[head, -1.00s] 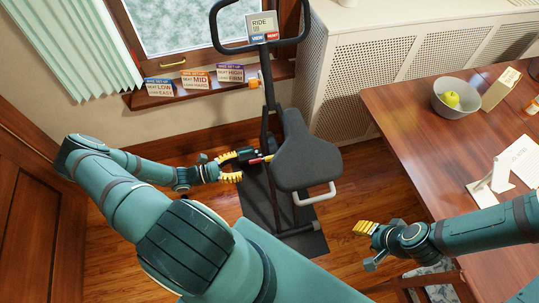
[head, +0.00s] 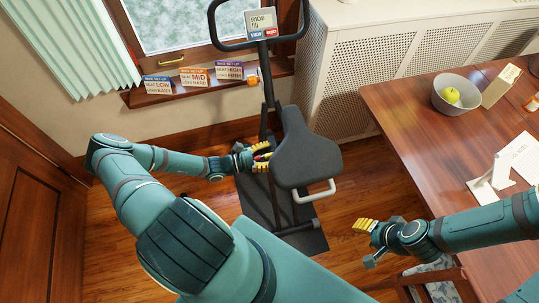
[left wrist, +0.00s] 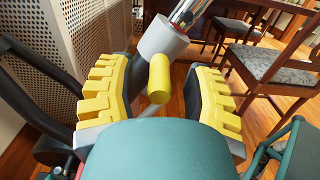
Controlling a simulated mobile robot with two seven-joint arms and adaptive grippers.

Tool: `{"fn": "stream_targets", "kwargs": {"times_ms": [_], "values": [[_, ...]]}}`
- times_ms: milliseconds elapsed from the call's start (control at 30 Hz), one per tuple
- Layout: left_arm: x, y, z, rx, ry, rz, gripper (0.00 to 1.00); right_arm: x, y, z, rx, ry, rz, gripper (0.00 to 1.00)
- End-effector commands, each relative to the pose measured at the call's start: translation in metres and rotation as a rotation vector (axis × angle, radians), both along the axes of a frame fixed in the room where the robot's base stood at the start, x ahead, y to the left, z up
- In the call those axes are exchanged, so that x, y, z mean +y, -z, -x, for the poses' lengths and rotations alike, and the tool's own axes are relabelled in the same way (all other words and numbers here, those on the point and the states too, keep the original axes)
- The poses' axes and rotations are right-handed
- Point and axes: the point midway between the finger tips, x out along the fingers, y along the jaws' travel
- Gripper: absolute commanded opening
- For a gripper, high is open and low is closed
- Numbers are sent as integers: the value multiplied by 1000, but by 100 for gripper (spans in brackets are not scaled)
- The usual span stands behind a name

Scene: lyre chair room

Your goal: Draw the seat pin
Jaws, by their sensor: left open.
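The exercise bike's dark seat (head: 305,150) is in the middle of the head view. In the left wrist view the yellow seat pin (left wrist: 159,78) sticks out of a grey collar (left wrist: 163,38), below a chrome seat post (left wrist: 187,12). My left gripper (head: 262,157) is at the left side of the seat, its yellow fingers open. In the left wrist view the fingers stand on either side of the pin, with a gap on each side. My right gripper (head: 365,226) hangs empty near the table's left edge; its finger gap is not clear.
The bike's handlebar and console (head: 262,24) stand by the window. Seat and load cards (head: 195,78) are on the sill. A wooden table (head: 410,105) with a bowl (head: 456,96) is at the right, and a perforated radiator cover (head: 350,85) is behind.

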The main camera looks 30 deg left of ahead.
Motion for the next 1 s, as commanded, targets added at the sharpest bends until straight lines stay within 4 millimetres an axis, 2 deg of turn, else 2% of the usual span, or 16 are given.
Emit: {"fn": "stream_targets", "kwargs": {"times_ms": [67,200,233,500,700,933,967,1000], "values": [[0,0,0,0,0,0,53,0,0,0,0,0,0,47],[0,0,0,0,0,0,4,0,0,0,0,0,0,47],[0,0,0,0,0,0,0,0,0,0,0,0,0,47],[1,-1,0,-1,0,0,0,0,0,0,0,0,0,47],[13,-2,14,-1,0,-2,0,0,-7,1,3,-1,0,47],[13,-1,14,-2,-1,1,0,0,-5,1,3,0,0,47],[13,-1,14,-2,-1,1,23,0,-5,1,3,0,0,47],[13,-1,14,-2,-1,1,37,0,-5,1,3,0,0,47]]}}
